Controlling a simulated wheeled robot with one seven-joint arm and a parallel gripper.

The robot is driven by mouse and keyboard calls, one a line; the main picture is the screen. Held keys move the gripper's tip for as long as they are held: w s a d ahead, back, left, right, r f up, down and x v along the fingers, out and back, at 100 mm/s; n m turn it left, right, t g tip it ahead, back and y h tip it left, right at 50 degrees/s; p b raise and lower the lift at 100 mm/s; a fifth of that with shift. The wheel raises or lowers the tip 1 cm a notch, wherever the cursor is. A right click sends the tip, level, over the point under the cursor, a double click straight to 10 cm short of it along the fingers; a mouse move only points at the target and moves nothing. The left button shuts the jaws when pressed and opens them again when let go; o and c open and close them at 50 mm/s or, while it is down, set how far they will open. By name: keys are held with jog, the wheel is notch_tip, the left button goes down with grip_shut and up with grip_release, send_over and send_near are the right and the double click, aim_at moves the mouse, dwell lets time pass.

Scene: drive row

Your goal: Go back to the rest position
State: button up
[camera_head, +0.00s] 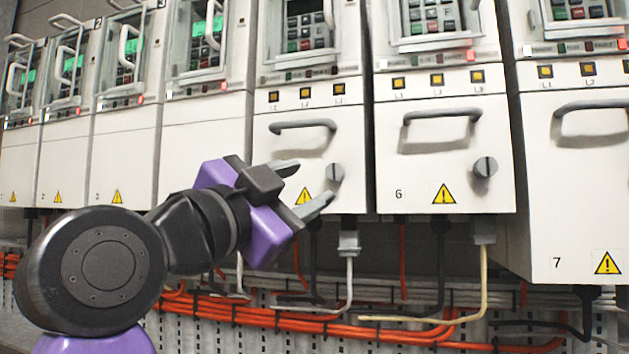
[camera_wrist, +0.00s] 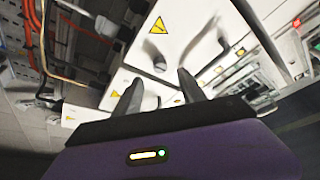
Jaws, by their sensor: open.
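My gripper (camera_head: 308,186) is open, with its two grey fingers spread and pointing right in the head view. It is in front of the lower front of a drive cabinet (camera_head: 272,160). A grey round knob (camera_head: 334,173) on that cabinet shows just beyond the fingertips; I cannot tell whether they touch it. In the wrist view my gripper (camera_wrist: 160,88) shows two dark fingers apart with nothing visible held between them. My arm is stretched out to the right from the lower left.
Cabinet 6 (camera_head: 420,170) and cabinet 7 (camera_head: 575,190) stand to the right, each with a protruding handle. More cabinets (camera_head: 125,150) line the left. Orange cables (camera_head: 270,314) run along a tray below, and white and black cables hang from the cabinet bottoms.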

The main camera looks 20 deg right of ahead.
jog(key=shift+s+a+f, duration=0.1)
jog(key=shift+s+a, duration=0.05)
jog(key=shift+a, duration=0.05)
dwell(0.4)
